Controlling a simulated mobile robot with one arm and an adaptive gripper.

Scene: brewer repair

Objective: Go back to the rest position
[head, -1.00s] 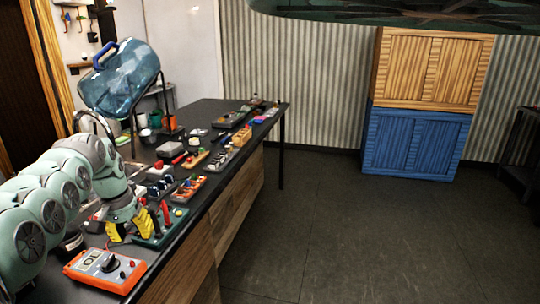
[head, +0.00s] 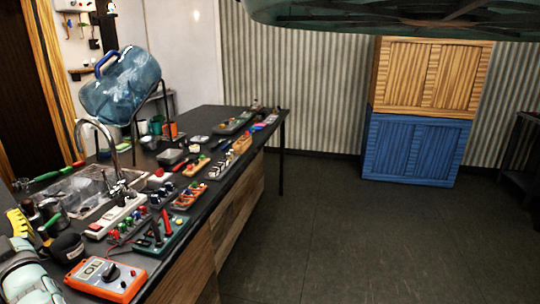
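My arm shows only as a pale green link at the lower left edge. A yellow piece (head: 22,225) just above it at the left edge looks like part of my gripper, but most of the gripper is hidden or cut off. I cannot tell whether it is open or shut, or whether it holds anything. An orange multimeter (head: 104,278) lies on the near end of the dark workbench (head: 190,222). A dark green tray with black and red probes (head: 160,237) lies beyond it.
A sink with a tap (head: 98,135) is at the left. A blue water jug (head: 122,86) stands tilted on a rack behind it. Several small trays line the bench. A blue cabinet (head: 415,148) with a wooden one (head: 432,75) on top stands at the back.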

